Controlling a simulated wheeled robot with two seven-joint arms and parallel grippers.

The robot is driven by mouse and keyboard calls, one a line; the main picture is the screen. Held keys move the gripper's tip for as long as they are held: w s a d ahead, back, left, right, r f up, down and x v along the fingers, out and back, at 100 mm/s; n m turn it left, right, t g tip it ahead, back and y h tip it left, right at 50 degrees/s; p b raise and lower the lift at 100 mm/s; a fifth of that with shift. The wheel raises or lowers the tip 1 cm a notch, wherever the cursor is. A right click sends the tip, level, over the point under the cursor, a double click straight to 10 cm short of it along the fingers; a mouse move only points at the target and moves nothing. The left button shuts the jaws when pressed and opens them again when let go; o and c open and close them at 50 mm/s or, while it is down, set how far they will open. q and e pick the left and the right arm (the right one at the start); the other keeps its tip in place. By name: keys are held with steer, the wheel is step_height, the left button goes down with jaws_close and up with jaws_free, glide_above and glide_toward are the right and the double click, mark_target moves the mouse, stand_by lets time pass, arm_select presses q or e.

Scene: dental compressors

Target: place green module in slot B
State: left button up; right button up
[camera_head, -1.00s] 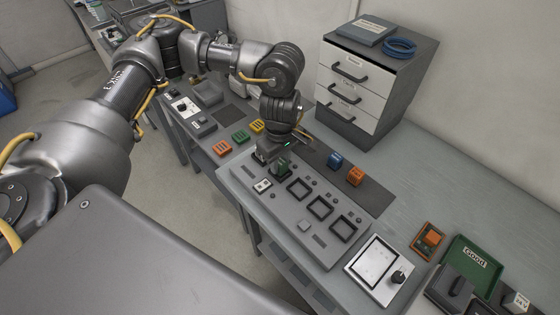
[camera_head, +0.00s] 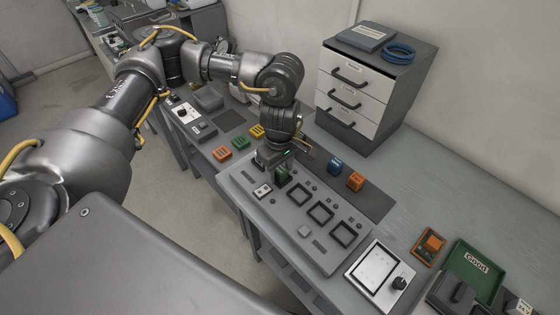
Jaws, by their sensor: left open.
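A dark green module (camera_head: 282,177) is at the upper left end of the grey slotted panel (camera_head: 326,258), just below my left gripper. My left gripper (camera_head: 272,160) is open above and slightly left of it, and partly hides that end of the panel. I cannot tell whether the module is fully seated. Three empty square frames run down the panel from it: one beside it (camera_head: 299,195), a middle one (camera_head: 320,212) and a lower one (camera_head: 343,234). The slot letters are too small to read. Another green block (camera_head: 240,142) lies on the left bench. My right gripper is out of view.
Red (camera_head: 222,153) and yellow (camera_head: 257,131) blocks flank the green block on the bench. Blue (camera_head: 334,164) and orange (camera_head: 355,181) modules stand behind the panel. A drawer cabinet (camera_head: 363,85) stands at the back. A white dial unit (camera_head: 380,276) and green tray (camera_head: 476,262) are at right.

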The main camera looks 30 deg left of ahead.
mark_target(280, 169)
arm_select(q)
step_height(280, 169, up, 12)
steer(key=b, duration=0.1)
stand_by(0.4)
stand_by(0.4)
